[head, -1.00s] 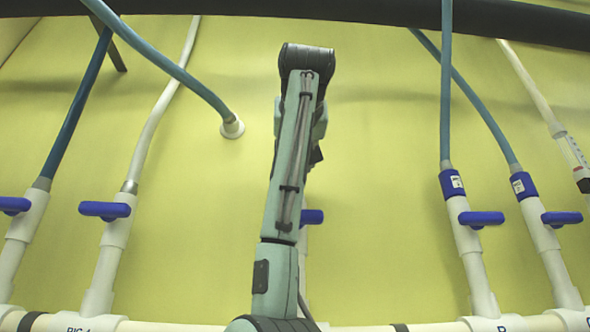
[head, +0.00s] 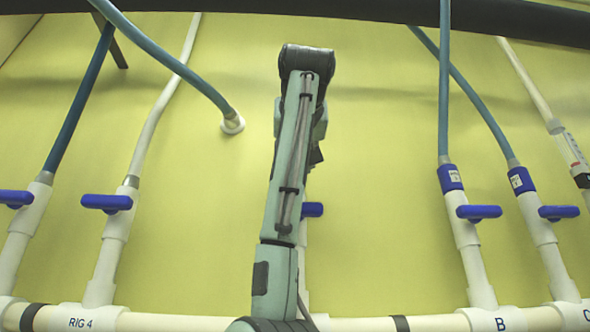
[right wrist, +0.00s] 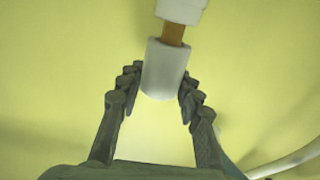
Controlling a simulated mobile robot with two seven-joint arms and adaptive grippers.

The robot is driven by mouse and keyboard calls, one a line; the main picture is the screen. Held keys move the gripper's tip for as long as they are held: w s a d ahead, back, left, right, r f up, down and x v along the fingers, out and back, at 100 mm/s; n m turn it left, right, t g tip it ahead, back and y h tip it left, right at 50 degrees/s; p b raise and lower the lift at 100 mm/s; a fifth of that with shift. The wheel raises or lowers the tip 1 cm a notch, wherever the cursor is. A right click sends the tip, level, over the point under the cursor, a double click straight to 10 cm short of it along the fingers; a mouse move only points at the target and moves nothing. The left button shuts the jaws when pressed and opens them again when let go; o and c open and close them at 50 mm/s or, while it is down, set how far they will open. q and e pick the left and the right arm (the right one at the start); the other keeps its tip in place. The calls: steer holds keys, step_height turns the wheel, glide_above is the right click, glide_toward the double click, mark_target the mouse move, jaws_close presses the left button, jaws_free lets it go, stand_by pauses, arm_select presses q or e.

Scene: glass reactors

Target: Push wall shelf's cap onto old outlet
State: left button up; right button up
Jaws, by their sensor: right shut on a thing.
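In the right wrist view, a white cap (right wrist: 166,66) sits between the fingertips of my right gripper (right wrist: 159,84), which is shut on its sides. A short brown tube end (right wrist: 173,34) meets the cap's upper end and comes out of a white fitting (right wrist: 182,9), which I take for the old outlet. A stretch of brown shows between fitting and cap. I cannot tell how far the tube enters the cap. In the head view an arm of mine fills the middle and hides the cap and outlet. The wall shelf cannot be made out. My left gripper is not in view.
A white manifold pipe (head: 360,324) runs along the bottom of the head view. White branches with blue valve handles (head: 106,203) rise from it on both sides. Blue hoses (head: 165,55) and a dark bar (head: 380,12) cross above.

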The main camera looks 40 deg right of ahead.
steer(key=shift+f+b, duration=0.6)
steer(key=shift+f, duration=0.2)
stand_by(0.4)
steer(key=o, duration=1.2)
steer(key=shift+o, duration=0.2)
steer(key=shift+s, duration=0.1)
steer(key=v, duration=1.2)
